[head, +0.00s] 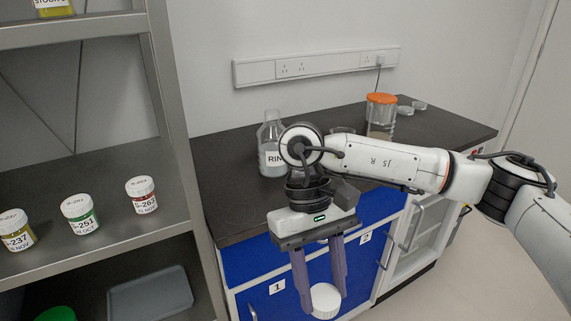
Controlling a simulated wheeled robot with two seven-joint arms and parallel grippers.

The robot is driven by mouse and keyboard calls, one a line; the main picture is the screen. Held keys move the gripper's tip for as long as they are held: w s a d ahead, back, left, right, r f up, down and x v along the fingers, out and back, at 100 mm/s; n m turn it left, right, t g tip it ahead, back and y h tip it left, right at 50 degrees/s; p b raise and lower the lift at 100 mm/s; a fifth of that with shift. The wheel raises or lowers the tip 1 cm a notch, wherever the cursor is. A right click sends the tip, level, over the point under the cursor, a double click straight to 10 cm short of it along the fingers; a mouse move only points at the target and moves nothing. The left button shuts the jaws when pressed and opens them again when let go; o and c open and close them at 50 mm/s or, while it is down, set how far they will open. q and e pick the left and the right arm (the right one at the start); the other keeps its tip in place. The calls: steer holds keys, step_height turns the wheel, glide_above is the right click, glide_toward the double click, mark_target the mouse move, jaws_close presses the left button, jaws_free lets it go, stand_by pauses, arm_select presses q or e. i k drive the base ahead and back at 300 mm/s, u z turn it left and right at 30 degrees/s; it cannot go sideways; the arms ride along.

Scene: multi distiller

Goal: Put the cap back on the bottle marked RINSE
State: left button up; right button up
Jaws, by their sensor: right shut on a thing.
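The bottle marked RINSE (271,160) stands upright on the dark countertop (228,190). Its label is partly hidden behind my right arm, and its neck shows no cap. My right gripper (322,300) hangs in front of the blue cabinet, pointing down. Its two fingers are shut on a white round cap (325,299), held low in front of the counter's front edge. My left gripper is not in view.
A jar with an orange lid (381,114) stands at the back right of the counter, with small clear dishes (404,110) beside it. Metal shelves (95,150) at the left hold several labelled jars (143,195). Blue drawers (268,291) lie below the counter.

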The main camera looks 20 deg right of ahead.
mark_target(270, 165)
steer(key=u, duration=3.1)
steer(key=k, duration=1.95)
steer(key=z, duration=2.35)
